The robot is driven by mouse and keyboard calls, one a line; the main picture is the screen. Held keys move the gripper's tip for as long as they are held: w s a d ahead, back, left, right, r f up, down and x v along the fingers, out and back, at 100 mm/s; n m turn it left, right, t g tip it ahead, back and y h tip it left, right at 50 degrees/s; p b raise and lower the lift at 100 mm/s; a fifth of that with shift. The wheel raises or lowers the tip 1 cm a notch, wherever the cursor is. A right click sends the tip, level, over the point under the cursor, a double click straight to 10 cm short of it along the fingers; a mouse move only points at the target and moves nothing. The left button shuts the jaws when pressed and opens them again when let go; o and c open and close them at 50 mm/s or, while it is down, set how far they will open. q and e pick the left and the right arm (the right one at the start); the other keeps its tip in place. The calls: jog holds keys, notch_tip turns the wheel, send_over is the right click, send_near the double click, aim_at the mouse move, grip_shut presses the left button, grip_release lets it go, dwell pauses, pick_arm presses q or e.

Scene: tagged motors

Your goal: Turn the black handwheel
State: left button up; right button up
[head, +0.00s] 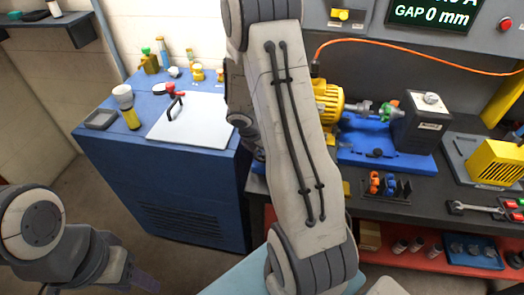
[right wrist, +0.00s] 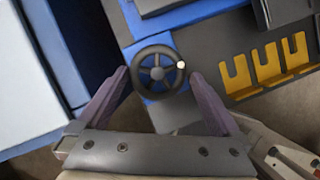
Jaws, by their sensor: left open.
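The black handwheel (right wrist: 157,73) shows in the right wrist view, with a dark rim, spokes and a small pale knob at its right side. It sits against a blue part. My right gripper (right wrist: 160,78) is open, its two purple-grey fingers on either side of the wheel in the picture, with gaps to the rim. I cannot tell whether the fingertips are level with the rim or short of it. In the head view my right arm covers the middle, and I do not make out the wheel there. My left gripper (head: 146,283) is low at the left, open and empty.
A yellow motor (head: 327,103) and a black box (head: 420,121) stand on a blue base at the bench. A holder with yellow slots (right wrist: 268,64) is right of the wheel. A blue cabinet (head: 190,190) stands left. A red lower shelf (head: 391,262) holds small parts.

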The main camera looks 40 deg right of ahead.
jog(key=p+v, duration=0.3)
jog(key=v, duration=0.7)
jog(key=shift+r, duration=0.25)
jog(key=shift+a, duration=0.1)
jog(key=s+a+r+m+y, duration=0.1)
jog(key=s+a+r+m, duration=0.25)
jog(key=a, duration=0.55)
jog(key=s+a+r+m+y, duration=0.1)
jog(key=s+a+r+m, duration=0.2)
jog(key=a, duration=0.6)
jog(key=s+a+r+m+g+y, duration=0.1)
jog(key=s+a+r+m+y, duration=0.1)
jog(key=s+a+m, duration=0.5)
jog(key=s+a+y, duration=0.1)
jog(key=s+a, duration=0.3)
jog(key=s, duration=0.2)
jog(key=shift+s+a+r, duration=0.3)
jog(key=shift+s, duration=0.1)
